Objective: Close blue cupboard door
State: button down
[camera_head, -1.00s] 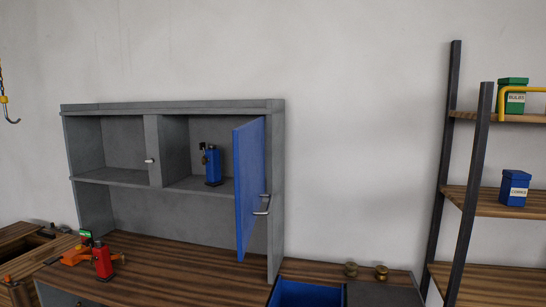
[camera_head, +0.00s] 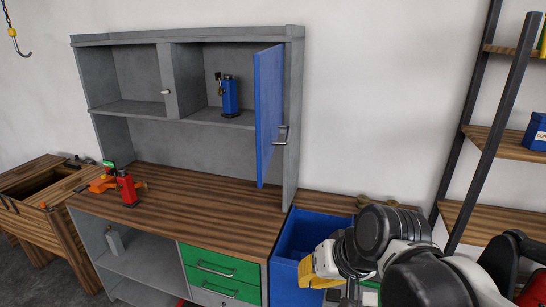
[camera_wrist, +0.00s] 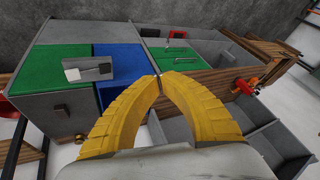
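The blue cupboard door (camera_head: 268,115) stands wide open at the right side of the grey wall cupboard (camera_head: 180,40), swung out toward me. Its metal handle (camera_head: 281,135) is on the right-hand face of the door. A blue dynamo-like object (camera_head: 230,96) stands on the shelf inside the open compartment. My gripper (camera_head: 318,270) is low at the right, below and apart from the door. In the wrist view its yellow fingers (camera_wrist: 158,78) come together at the tips with nothing visible between them. I cannot make out the blue door in the wrist view.
A wooden worktop (camera_head: 190,205) lies below the cupboard, with a red and orange object (camera_head: 127,188) at its left. A shelf rack (camera_head: 490,140) stands at the right.

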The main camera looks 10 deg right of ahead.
jog(key=w+r+m+y+p, duration=0.25)
jog(key=w+r+y, duration=0.4)
jog(key=w, duration=0.45)
jog(key=w+d+r+y+p, duration=0.1)
jog(key=w+d+r+y, duration=0.4)
jog(key=d+y, duration=0.4)
jog(key=w+a+h, duration=0.1)
jog(key=w+a, duration=0.3)
jog(key=a, duration=0.8)
jog(key=shift+w+a+t+b, duration=0.2)
jog(key=shift+w+t+b, duration=0.1)
jog(key=shift+w+b, duration=0.1)
jog(key=shift+a+f+n, duration=0.1)
jog(key=shift+n, duration=0.15)
